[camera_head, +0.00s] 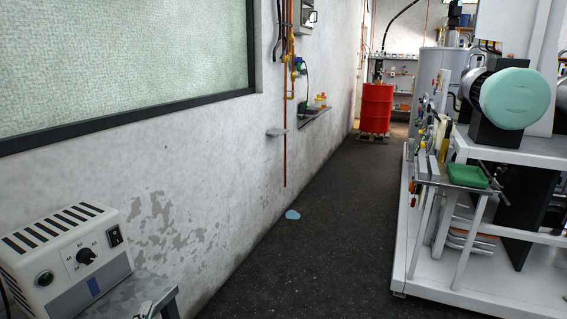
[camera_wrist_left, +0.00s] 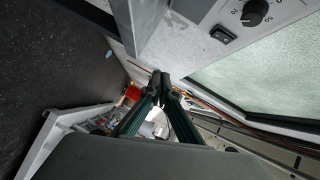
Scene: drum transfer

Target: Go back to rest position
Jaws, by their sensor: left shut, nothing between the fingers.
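My left gripper (camera_wrist_left: 161,78) shows in the left wrist view with its dark green fingers together and nothing between them. In the head view only a small piece that seems to be its tip (camera_head: 144,309) shows at the bottom edge, beside the grey shelf. My right gripper is in neither view. A red drum (camera_head: 376,108) stands upright on a low pallet (camera_head: 374,135) at the far end of the aisle. It also shows small in the left wrist view (camera_wrist_left: 132,92), beyond the fingers.
A white control box (camera_head: 70,262) sits on a grey shelf (camera_head: 145,290) by the left wall, close to my left gripper. A white machine frame (camera_head: 450,262) with a green tray (camera_head: 468,176) stands at right. The dark floor (camera_head: 310,250) between is open, with a small blue patch (camera_head: 292,215).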

